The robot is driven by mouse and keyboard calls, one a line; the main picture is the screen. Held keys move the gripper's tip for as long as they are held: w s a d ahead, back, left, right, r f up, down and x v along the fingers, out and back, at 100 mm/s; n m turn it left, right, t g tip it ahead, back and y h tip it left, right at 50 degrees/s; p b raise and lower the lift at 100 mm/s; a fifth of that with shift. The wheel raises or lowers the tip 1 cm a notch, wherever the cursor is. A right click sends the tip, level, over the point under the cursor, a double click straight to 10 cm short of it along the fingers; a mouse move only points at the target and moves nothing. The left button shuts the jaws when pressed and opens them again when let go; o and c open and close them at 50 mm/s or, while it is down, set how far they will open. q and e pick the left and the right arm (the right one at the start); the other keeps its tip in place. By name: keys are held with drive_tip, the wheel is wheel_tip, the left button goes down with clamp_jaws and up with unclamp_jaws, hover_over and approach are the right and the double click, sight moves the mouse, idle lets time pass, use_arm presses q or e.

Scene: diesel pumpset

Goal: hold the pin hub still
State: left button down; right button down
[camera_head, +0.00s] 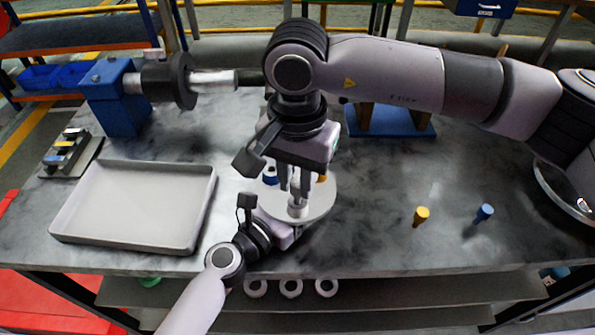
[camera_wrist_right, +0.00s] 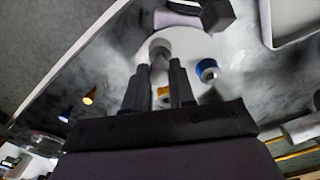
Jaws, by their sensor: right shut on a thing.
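The pin hub (camera_head: 322,205) is a pale round disc on the table, in the middle of the head view. A blue pin (camera_wrist_right: 207,70) and a yellow pin (camera_wrist_right: 163,92) stand on it. My right gripper (camera_head: 295,190) points down over the disc, shut on a grey-white pin (camera_head: 297,209). In the right wrist view this pin (camera_wrist_right: 160,46) shows at the fingertips; whether it touches the disc is unclear. My left gripper (camera_head: 290,236) is at the disc's near left edge. Its fingers are mostly hidden, so I cannot tell whether it grips the rim.
A loose yellow pin (camera_head: 421,216) and a loose blue pin (camera_head: 485,212) stand to the right on the table. An empty grey tray (camera_head: 130,243) is at the left. A blue stand with a shaft (camera_head: 118,105) is behind it. The right front of the table is mostly clear.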

sight(298, 182)
drive_tip(key=shift+f, duration=0.8)
drive_tip(key=c, duration=0.9)
unclamp_jaws()
drive_tip(key=shift+o, duration=0.2)
wheel_tip(298, 182, up, 12)
use_arm(q)
drive_tip(key=shift+c, duration=0.3)
unclamp_jaws()
